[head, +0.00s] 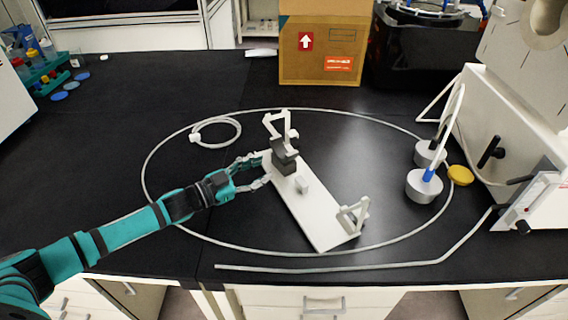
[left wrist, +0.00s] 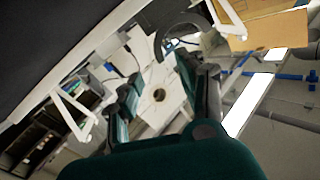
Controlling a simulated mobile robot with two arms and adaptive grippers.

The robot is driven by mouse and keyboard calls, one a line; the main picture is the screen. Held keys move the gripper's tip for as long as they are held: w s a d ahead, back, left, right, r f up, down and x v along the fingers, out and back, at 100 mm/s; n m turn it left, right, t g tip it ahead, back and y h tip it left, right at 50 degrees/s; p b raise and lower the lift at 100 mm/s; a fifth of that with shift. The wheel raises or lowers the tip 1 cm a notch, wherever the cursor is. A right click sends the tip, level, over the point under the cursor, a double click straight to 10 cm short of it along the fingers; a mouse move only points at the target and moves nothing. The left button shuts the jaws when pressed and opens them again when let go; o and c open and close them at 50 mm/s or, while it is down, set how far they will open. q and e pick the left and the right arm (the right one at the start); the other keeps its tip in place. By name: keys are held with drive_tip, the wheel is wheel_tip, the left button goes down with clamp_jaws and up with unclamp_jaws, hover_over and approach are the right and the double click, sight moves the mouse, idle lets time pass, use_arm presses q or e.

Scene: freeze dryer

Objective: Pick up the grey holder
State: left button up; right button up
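The grey holder (head: 325,208) appears to be the long pale plate lying on the black bench, with an upright white frame at each end. A dark grey block (head: 284,160) stands at its far left end, and a small pale block sits near its middle. My left gripper (head: 260,171) is at the plate's far left end, its fingers spread. In the left wrist view the fingers (left wrist: 162,95) are apart, with nothing clearly held between them. A white triangular frame (left wrist: 74,117) shows left of them. Contact with the plate cannot be told. My right gripper is not in view.
A thin pale tube (head: 147,165) loops around the plate on the bench. Grey round stoppers (head: 424,187) and a yellow cap (head: 460,175) lie right, beside a white machine (head: 503,125). A cardboard box (head: 325,55) stands behind. The bench's left middle is clear.

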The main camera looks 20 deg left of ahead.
sight(286, 157)
use_arm(q)
drive_tip(key=b+x, duration=0.1)
drive_tip(key=x, duration=0.4)
drive_tip(key=b+x, duration=0.2)
drive_tip(key=x, duration=0.3)
drive_tip(key=shift+w+d+r, duration=0.1)
drive_tip(key=shift+c, duration=0.8)
clamp_jaws()
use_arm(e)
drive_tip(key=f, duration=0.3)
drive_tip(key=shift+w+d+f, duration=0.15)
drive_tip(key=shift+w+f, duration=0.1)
